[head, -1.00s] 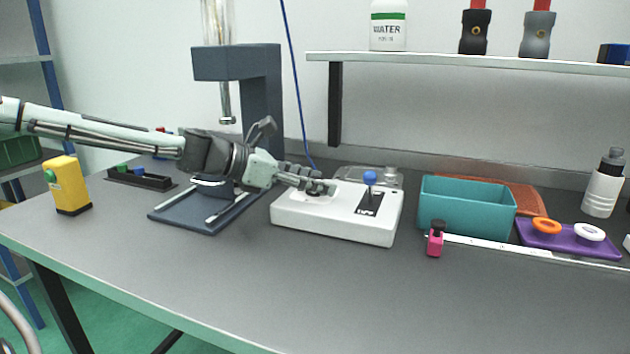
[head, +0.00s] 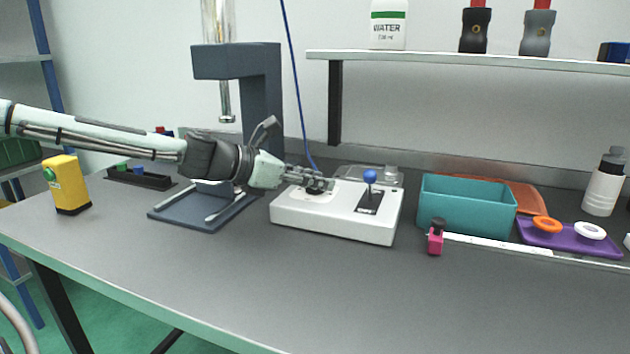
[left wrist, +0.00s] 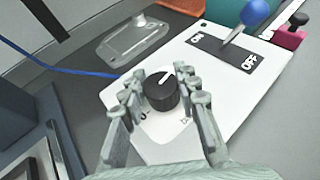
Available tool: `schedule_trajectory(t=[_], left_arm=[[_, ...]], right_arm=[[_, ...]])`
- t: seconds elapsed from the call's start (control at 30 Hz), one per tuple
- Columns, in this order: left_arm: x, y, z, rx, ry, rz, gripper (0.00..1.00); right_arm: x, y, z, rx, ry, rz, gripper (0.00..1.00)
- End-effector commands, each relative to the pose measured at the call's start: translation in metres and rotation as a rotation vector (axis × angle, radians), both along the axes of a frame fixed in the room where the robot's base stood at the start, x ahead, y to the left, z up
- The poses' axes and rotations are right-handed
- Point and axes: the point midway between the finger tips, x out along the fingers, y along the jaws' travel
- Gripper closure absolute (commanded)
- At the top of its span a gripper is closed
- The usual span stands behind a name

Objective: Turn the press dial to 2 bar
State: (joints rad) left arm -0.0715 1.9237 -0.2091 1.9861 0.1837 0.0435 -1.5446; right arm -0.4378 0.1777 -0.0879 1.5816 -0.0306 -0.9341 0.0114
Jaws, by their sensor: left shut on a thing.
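The press dial (left wrist: 160,91) is a black round knob with a white pointer line, on a pale round plate on the white control box (head: 346,228). In the left wrist view the pointer aims up and to the right. My left gripper (left wrist: 158,87) is shut on the dial, one finger on each side. In the head view my left gripper (head: 318,184) covers most of the dial. Most scale marks are hidden by the fingers and knob, so I cannot read the setting. My right gripper is not in view.
A blue-knobbed lever (head: 370,177) stands on the box, right of the dial, on a plate marked ON and OFF. The dark press (head: 262,95) stands behind left. A teal bin (head: 466,208) stands to the right. The front of the table is clear.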

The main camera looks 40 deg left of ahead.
Motion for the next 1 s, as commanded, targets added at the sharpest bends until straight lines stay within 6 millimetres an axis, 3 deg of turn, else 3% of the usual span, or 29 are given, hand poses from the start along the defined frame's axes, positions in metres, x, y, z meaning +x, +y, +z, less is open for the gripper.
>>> schedule_trajectory(t=[0.33,1.0], left_arm=[[-0.001,-0.003,-0.004,0.005,0.004,0.306,0.98],[0.0,-0.003,-0.004,0.004,0.002,0.944,0.98]], right_arm=[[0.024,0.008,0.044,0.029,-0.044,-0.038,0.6],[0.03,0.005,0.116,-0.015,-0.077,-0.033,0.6]])
